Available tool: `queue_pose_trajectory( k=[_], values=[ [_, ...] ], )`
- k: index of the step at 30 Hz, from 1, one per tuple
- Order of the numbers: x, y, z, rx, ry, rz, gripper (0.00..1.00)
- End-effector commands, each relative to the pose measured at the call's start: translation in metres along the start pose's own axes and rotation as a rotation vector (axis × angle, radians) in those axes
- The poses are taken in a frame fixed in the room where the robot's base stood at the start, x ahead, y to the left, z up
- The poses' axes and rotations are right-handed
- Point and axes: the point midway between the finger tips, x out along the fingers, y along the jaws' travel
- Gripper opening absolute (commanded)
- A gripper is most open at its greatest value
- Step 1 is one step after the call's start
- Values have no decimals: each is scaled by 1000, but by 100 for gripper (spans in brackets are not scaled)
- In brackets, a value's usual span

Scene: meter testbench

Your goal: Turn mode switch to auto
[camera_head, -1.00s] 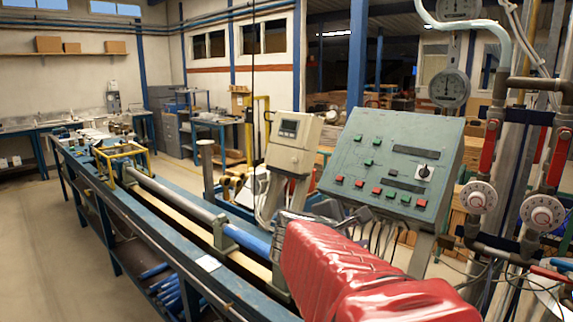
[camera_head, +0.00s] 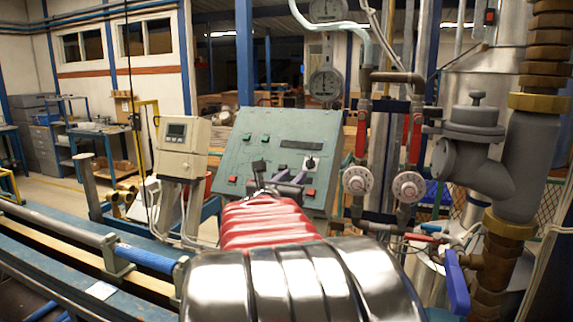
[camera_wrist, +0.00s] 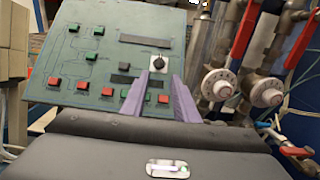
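The mode switch (camera_head: 310,163) is a small rotary knob on a pale square plate, on the right part of the green sloping control panel (camera_head: 240,150). It also shows in the wrist view (camera_wrist: 160,61), straight above the gap between my fingers. Its pointer direction is too small to read. My gripper (camera_head: 280,178) is in front of the panel's lower right part. In the wrist view my gripper (camera_wrist: 161,82) has two purple fingers set apart with nothing between them. The fingertips appear just below the switch; I cannot tell how far they are from the panel.
Red and green buttons sit around the switch, including a red button (camera_wrist: 163,99) seen between the fingers. Pipes with round white dials (camera_head: 358,180) and red levers stand right of the panel. A beige meter box (camera_head: 181,145) stands left. A blue bench with a pipe (camera_head: 144,258) runs lower left.

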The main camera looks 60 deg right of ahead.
Motion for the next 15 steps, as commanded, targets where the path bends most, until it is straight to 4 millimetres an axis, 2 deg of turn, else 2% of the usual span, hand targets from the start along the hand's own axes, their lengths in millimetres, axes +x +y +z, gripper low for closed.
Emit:
queue_pose_trajectory(
  k=[8,15],
  values=[
    [6,0,-1,1,1,0,27],
    [32,0,-1,3,1,-2,27]
  ],
)
